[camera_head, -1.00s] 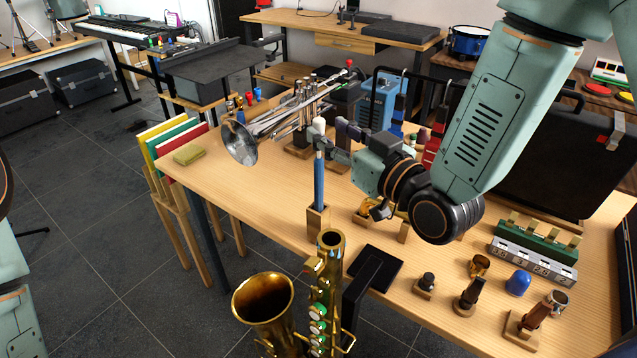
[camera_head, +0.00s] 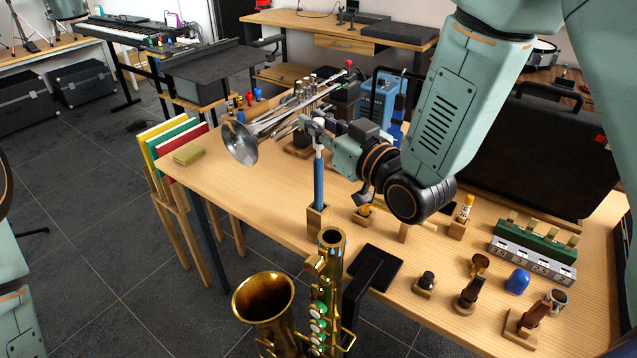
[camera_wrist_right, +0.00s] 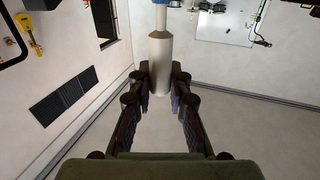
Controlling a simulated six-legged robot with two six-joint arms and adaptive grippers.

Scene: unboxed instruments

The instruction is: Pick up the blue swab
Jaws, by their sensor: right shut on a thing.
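The blue swab (camera_head: 319,185) stands upright with its lower end in a small wooden block (camera_head: 317,221) near the table's front edge. Its upper part is pale. My right gripper (camera_head: 317,133) is at the swab's upper end, shut on that pale part. In the right wrist view the pale shaft (camera_wrist_right: 160,60) lies between my two fingers (camera_wrist_right: 160,85), with a bit of blue at the top edge. My left gripper is not in view.
A brass saxophone (camera_head: 328,265) stands in front of the table. Several small parts stand at the right front, near a green-topped rack (camera_head: 535,240). The table's left part is mostly clear.

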